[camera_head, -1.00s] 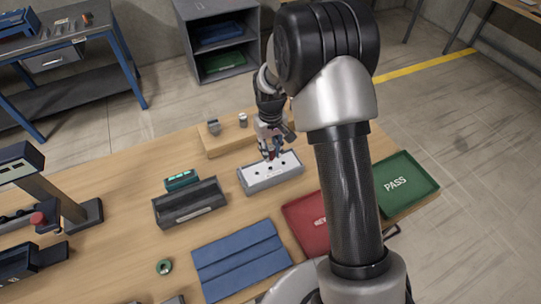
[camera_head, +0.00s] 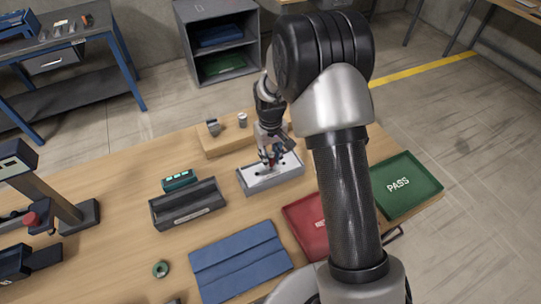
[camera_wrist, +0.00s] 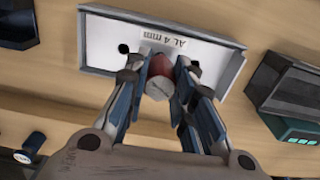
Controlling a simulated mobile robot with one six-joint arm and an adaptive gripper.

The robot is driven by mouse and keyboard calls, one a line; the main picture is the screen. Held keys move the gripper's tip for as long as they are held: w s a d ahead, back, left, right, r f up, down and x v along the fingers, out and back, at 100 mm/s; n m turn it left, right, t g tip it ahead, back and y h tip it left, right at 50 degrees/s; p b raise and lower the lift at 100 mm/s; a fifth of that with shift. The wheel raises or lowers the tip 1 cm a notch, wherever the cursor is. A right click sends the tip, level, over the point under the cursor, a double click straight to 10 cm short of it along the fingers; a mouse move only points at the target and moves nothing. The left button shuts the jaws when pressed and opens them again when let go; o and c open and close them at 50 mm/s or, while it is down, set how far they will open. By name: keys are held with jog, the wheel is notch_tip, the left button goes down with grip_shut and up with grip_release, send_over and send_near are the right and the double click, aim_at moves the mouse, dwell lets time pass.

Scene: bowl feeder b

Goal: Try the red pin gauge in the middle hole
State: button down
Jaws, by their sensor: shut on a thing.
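My gripper (camera_head: 272,158) is shut on the red pin gauge (camera_wrist: 160,67) just over the grey block (camera_head: 258,186) with a pale top. In the wrist view my gripper (camera_wrist: 162,62) has its blue-sided fingers on both sides of the gauge, whose grey end faces the camera. The block's pale plate (camera_wrist: 103,33) is marked "AL 4 mm" and shows one dark hole (camera_wrist: 123,48) left of the fingers. The gauge and fingers cover the middle of the plate, so the middle hole and the gauge's lower tip are hidden. I cannot tell whether the tip is in a hole.
A dark open tray (camera_head: 188,207) and a small green-faced device (camera_head: 180,180) stand left of the block. A wooden board (camera_head: 222,146) with small parts lies behind it. A blue mat (camera_head: 240,262), a red tray (camera_head: 305,226) and the green PASS tray (camera_head: 408,185) lie nearer or right.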

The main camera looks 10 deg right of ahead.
jog(key=shift+f+b, duration=0.3)
jog(key=shift+f, duration=0.1)
dwell(0.6)
jog(key=shift+r, duration=0.1)
dwell(0.8)
jog(key=shift+r+p, duration=1.7)
jog(key=shift+r, duration=0.75)
jog(key=shift+f, duration=0.15)
jog(key=shift+f+b, duration=1.45)
jog(key=shift+f, duration=0.55)
jog(key=shift+f, duration=0.25)
jog(key=shift+r+p, duration=1.4)
jog(key=shift+r, duration=1)
